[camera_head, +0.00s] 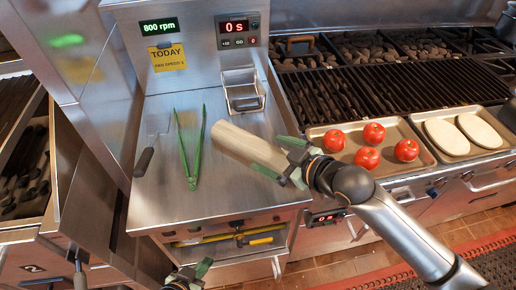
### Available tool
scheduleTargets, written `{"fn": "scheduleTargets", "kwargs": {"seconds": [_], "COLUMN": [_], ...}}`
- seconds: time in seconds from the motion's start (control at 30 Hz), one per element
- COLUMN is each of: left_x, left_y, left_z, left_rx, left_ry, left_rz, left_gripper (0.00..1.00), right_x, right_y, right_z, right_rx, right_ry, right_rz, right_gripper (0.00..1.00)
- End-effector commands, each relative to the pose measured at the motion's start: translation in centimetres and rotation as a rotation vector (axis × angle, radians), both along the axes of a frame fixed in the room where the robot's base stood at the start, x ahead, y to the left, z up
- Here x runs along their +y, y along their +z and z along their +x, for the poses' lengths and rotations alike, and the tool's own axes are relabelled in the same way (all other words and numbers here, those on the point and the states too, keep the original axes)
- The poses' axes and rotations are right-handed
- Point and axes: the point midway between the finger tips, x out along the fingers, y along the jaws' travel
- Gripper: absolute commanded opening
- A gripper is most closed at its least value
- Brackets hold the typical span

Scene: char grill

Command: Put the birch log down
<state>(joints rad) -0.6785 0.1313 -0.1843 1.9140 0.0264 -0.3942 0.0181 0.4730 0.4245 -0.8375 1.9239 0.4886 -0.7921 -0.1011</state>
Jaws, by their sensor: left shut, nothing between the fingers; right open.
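The pale birch log (246,146) lies slantwise on the steel counter (215,190), its far end pointing up and left, below the small wire basket. My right gripper (281,158) is at the log's near right end, with one green fingertip on either side of it. Its fingers are open, and I cannot tell whether they touch the log. My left gripper (203,268) is shut and empty at the bottom edge, in front of the counter and partly cut off.
Green tongs (192,160) and a dark-handled spatula (145,160) lie left of the log. A wire basket (242,92) stands behind it. Right are a tray (335,130) with several tomatoes, a tray with two pale slabs (447,136), and the grill grate (400,85).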

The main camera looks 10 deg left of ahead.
Motion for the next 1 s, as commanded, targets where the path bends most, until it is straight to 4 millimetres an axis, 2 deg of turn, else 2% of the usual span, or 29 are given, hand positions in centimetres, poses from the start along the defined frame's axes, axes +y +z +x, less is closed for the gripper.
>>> {"fn": "scheduleTargets", "kwargs": {"seconds": [0.4,0.7,0.77,1.0], "left_x": [0.0,0.0,0.0,0.0], "left_y": [0.3,0.3,0.3,0.3], "left_z": [0.0,0.0,0.0,0.0], "left_rx": [0.0,0.0,0.0,0.0], "left_ry": [0.0,0.0,0.0,0.0], "left_rz": [0.0,0.0,0.0,0.0], "left_gripper": [0.0,0.0,0.0,0.0], "right_x": [3.0,3.3,3.3,3.3], "right_y": [-2.3,-2.5,-2.5,-2.5], "right_z": [2.7,2.9,2.9,2.9], "right_rx": [-0.001,-0.001,-0.001,0.0], "right_ry": [-0.001,-0.001,-0.001,0.0], "right_rz": [0.0,0.0,0.0,0.0], "right_gripper": [1.0,1.0,0.95,0.69]}}
